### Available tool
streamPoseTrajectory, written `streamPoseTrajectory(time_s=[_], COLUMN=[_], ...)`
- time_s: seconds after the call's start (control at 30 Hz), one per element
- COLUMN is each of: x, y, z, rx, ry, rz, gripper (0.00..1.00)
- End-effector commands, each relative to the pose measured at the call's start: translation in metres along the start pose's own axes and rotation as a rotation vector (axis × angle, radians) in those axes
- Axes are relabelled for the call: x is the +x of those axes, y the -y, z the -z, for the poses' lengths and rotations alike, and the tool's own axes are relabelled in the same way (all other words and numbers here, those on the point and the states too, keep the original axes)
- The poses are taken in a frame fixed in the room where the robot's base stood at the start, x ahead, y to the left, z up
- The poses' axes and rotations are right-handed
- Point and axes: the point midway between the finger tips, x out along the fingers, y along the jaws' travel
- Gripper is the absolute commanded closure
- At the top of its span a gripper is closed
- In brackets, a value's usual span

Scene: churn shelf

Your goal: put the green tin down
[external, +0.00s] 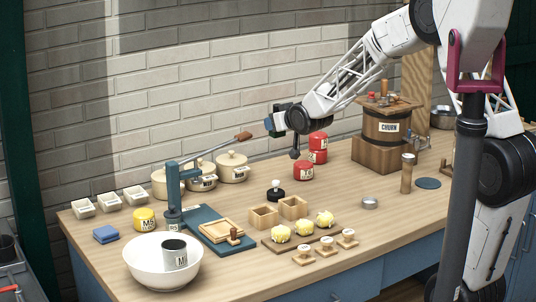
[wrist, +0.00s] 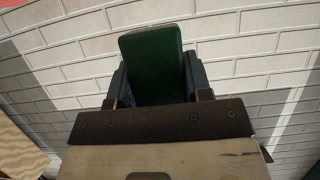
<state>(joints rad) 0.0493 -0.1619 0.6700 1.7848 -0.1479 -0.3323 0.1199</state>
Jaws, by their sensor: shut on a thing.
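The green tin (wrist: 155,65) fills the gap between the two dark fingers of my gripper (wrist: 158,82) in the wrist view, with the brick wall behind it. My gripper is shut on it. In the external view my gripper (external: 272,125) is raised above the back of the table, in front of the wall. The tin shows there only as a small dark green patch, mostly hidden by my wrist. It is held clear of the tabletop (external: 345,180).
Below and near my gripper are red tins (external: 303,170), cream pots (external: 232,167) and a press lever with a wooden handle (external: 243,136). The wooden churn (external: 385,130) stands to the right.

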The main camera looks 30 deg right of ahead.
Motion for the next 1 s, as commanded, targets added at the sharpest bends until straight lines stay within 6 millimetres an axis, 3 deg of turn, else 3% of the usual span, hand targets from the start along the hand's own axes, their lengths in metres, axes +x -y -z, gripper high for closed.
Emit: streamPoseTrajectory(time_s=[0.2,0.5,0.73,1.0], x=[-0.05,-0.129,-0.188,-0.248], y=[-0.036,-0.071,-0.082,-0.08], z=[-0.025,-0.072,-0.114,-0.163], rx=[-0.006,-0.021,-0.038,-0.06], ry=[0.0,0.0,0.0,0.0], rz=[0.01,0.05,0.092,0.145], gripper=[0.8,0.8,0.8,0.8])
